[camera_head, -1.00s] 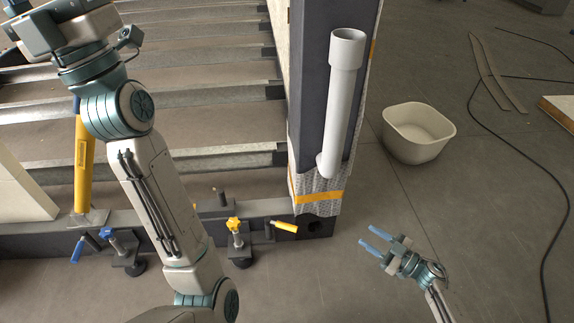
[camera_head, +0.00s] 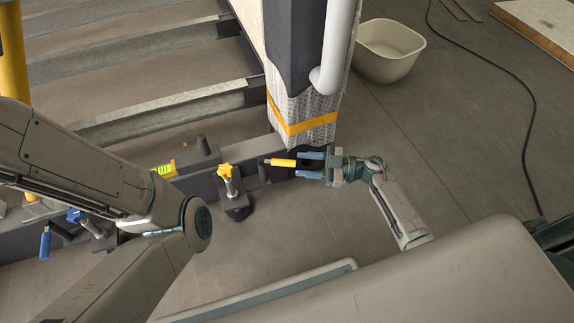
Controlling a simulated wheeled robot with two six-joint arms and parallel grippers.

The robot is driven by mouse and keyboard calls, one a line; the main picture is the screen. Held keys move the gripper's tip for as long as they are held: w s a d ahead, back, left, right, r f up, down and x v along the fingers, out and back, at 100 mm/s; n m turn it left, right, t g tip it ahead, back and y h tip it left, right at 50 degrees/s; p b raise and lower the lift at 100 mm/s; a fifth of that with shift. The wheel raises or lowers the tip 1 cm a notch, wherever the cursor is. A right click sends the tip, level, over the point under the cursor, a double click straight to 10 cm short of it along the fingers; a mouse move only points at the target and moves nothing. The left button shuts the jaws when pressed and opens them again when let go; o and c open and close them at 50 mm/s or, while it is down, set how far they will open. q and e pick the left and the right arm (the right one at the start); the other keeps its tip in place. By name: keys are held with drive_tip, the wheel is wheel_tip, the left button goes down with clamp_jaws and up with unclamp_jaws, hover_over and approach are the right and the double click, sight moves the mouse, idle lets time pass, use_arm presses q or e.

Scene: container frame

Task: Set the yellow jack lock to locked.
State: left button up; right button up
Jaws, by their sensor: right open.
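The yellow jack lock handle (camera_head: 281,162) lies nearly level, pointing right from the dark frame beam at the foot of the wrapped post. My right gripper (camera_head: 311,165) is just right of it, pointing left. Its two blue fingers are open, one on the far side and one on the near side of the handle's right end. I cannot tell whether they touch it. A yellow star knob (camera_head: 225,171) stands on a dark jack just left of the handle. My left arm crosses the left side; its gripper is outside the view.
A grey pipe (camera_head: 335,50) runs down the wrapped post (camera_head: 305,110) above the handle. A blue handle (camera_head: 45,242) and blue knob (camera_head: 75,215) are at left. A cream tub (camera_head: 388,50) and a black cable (camera_head: 530,130) lie on the right floor.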

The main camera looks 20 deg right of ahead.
sight(289, 163)
drive_tip(key=b+x, duration=0.1)
drive_tip(key=x, duration=0.4)
drive_tip(key=shift+b, duration=0.35)
clamp_jaws()
